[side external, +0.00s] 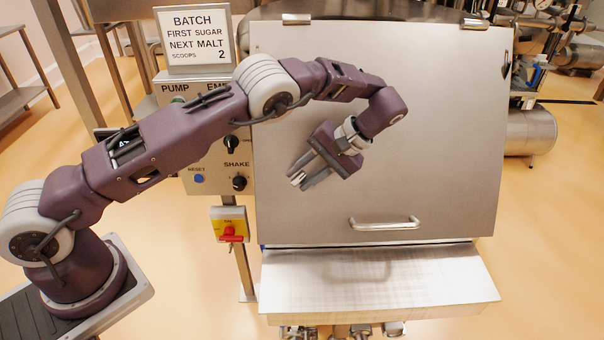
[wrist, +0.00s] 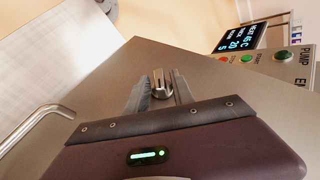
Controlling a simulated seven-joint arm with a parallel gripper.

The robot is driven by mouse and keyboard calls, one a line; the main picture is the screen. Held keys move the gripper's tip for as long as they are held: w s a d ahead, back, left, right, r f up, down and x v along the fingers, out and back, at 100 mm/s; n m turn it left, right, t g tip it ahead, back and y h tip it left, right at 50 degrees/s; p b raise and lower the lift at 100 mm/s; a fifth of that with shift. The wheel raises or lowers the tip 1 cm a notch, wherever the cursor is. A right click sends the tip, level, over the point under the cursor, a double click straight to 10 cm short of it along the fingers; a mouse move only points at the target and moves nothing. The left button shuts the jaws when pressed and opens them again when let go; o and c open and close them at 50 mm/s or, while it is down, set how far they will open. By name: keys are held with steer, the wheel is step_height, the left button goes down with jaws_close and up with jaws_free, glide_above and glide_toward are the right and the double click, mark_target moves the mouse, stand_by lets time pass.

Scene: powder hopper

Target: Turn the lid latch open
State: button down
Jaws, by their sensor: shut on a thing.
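The lid (side external: 440,120) is a large brushed-steel panel on the hopper, lying closed, with hinges along its top edge. The lid latch (wrist: 161,85) is a small metal knob near the lid's side edge. In the wrist view it stands between the two dark fingers of my gripper (wrist: 160,80), which are shut on it. In the side view my gripper (side external: 297,179) reaches down to the left part of the lid. There the fingers hide most of the latch, so its turn angle is hard to tell.
A bar handle (side external: 385,223) is low on the lid. A steel shelf (side external: 380,282) juts out below. The control panel (side external: 212,170) with knobs and buttons stands close on the left, above a red-and-yellow switch (side external: 230,229). A batch sign (side external: 195,38) is above the panel.

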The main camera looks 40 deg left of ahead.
steer(key=shift+w+f+m+y, duration=0.2)
steer(key=shift+m+y, duration=0.5)
steer(key=shift+y, duration=0.3)
steer(key=shift+r+g, duration=0.1)
steer(key=shift+g, duration=0.2)
steer(key=c, duration=1.4)
jaws_free()
steer(key=shift+s, duration=0.1)
